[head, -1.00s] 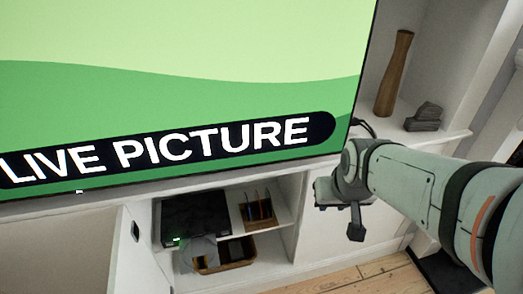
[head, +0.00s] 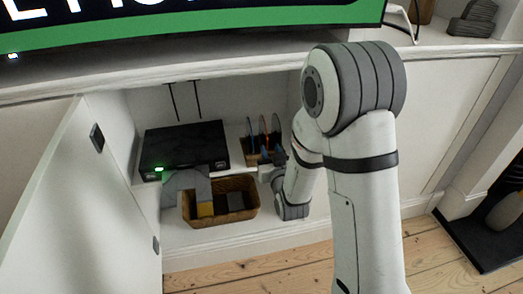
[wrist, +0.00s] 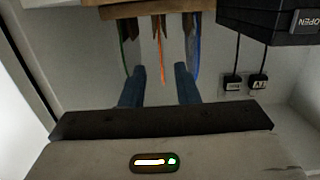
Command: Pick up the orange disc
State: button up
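The orange disc (head: 263,130) stands on edge in a wooden rack (head: 252,157) inside the open cabinet, between a dark disc and a blue-edged disc. In the wrist view, which looks upside down, the orange disc (wrist: 162,60) shows as a thin strip between a green disc (wrist: 123,50) and a blue disc (wrist: 194,45). My gripper (wrist: 159,70) is open, its two blue fingers spread to either side of the orange strip in the picture. Whether the disc is between the fingertips in depth, I cannot tell. In the head view my gripper (head: 270,170) is small and partly hidden.
A black box (head: 185,148) with a green light stands left of the rack. A wicker basket (head: 230,213) with dark and yellow things sits below. The cabinet door (head: 95,205) stands open at left. Plugs (wrist: 245,82) are on the back wall.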

aim_at(265, 139)
jog(key=shift+t+y, duration=0.3)
jog(key=shift+t, duration=0.2)
jog(key=b+x, duration=0.1)
jog(key=x, duration=0.1)
jog(key=b+x, duration=0.1)
jog(key=x, duration=0.2)
jog(key=f+b+x, duration=0.1)
jog(key=x, duration=0.1)
jog(key=shift+w+a+f, duration=0.15)
jog(key=shift+w+a, duration=0.05)
jog(key=shift+w, duration=0.15)
grip_shut()
